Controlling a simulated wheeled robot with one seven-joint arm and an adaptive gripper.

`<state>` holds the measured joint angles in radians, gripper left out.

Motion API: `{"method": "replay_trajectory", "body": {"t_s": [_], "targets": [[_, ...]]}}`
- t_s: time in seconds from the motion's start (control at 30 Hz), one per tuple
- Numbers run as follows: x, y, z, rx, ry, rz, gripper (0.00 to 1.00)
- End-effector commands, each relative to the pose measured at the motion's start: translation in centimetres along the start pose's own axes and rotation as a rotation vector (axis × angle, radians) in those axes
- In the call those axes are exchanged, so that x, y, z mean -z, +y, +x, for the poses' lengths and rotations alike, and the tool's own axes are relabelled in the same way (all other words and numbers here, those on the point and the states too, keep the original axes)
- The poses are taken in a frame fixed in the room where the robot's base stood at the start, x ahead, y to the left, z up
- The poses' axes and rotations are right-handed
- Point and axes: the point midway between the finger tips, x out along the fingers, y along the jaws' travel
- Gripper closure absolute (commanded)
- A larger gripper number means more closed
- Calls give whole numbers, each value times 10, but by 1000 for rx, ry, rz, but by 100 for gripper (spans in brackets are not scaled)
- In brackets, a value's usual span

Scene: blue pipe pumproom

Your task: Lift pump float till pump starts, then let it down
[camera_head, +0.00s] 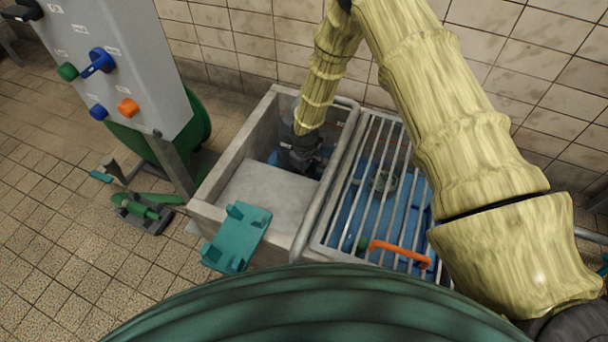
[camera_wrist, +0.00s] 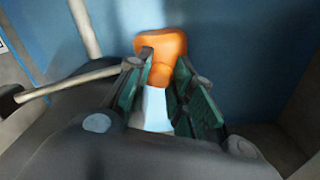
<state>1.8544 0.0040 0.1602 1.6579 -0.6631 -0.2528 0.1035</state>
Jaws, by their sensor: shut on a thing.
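The pump float (camera_wrist: 162,47) is orange with a white lower part, and shows in the wrist view between the two green finger pads of my gripper (camera_wrist: 165,88). The gripper is shut on it. A pale rod (camera_wrist: 75,82) runs in from the left to the gripper. In the head view my gripper (camera_head: 298,158) reaches down into the open part of the concrete pit (camera_head: 205,212). The float is hidden there by the arm and gripper. I cannot tell whether the pump is running.
A barred grate (camera_head: 338,205) with an orange handle (camera_head: 400,250) covers the pit's right part. A teal bracket (camera_head: 237,238) sits on the front edge. A grey control panel (camera_head: 140,60) with coloured knobs stands left. Tiled floor is open at left.

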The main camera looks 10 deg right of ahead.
Motion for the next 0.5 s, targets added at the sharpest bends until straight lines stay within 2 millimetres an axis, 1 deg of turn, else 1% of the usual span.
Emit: {"method": "replay_trajectory", "body": {"t_s": [0.03,0.2,0.5], "targets": [[0,0,-8,-1,1,0,100],[1,1,-20,-2,2,0,100],[2,4,-36,-4,4,0,100]]}}
